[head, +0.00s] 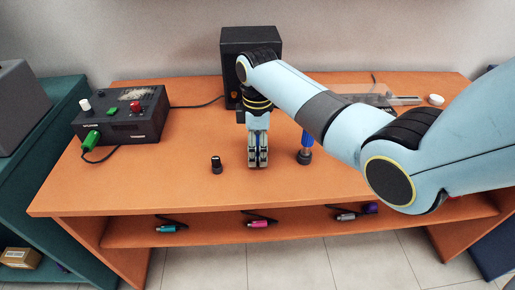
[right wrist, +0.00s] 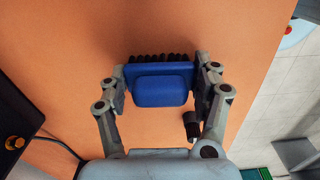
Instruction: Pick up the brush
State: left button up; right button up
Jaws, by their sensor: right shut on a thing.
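The brush (right wrist: 160,88) shows in the right wrist view as a blue block with black bristles along its far edge. My right gripper (right wrist: 162,82) is shut on it, with one finger at each end of the block. In the head view my right gripper (head: 258,163) points down over the front middle of the orange table, and its fingers mostly hide the brush. I cannot tell whether the brush touches the table. My left gripper is not in view.
A small black cylinder (head: 216,164) stands just left of the gripper, and a blue-handled thing (head: 306,148) stands to its right. A black speaker box (head: 236,42) is behind. A black control box (head: 122,116) is at left. The front-left tabletop is clear.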

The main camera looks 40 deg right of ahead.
aim_at(257, 139)
jog(key=shift+r, duration=0.6)
notch_tip(257, 139, up, 3)
jog(key=shift+w+f+p, duration=0.1)
jog(key=shift+p, duration=0.35)
jog(key=s+r, duration=0.2)
jog(key=s, duration=0.2)
jog(key=s+r+p, duration=0.1)
jog(key=s+r, duration=0.1)
jog(key=s, duration=0.2)
jog(key=s+r+p, duration=0.1)
jog(key=s+r, duration=0.2)
jog(key=shift+s, duration=0.4)
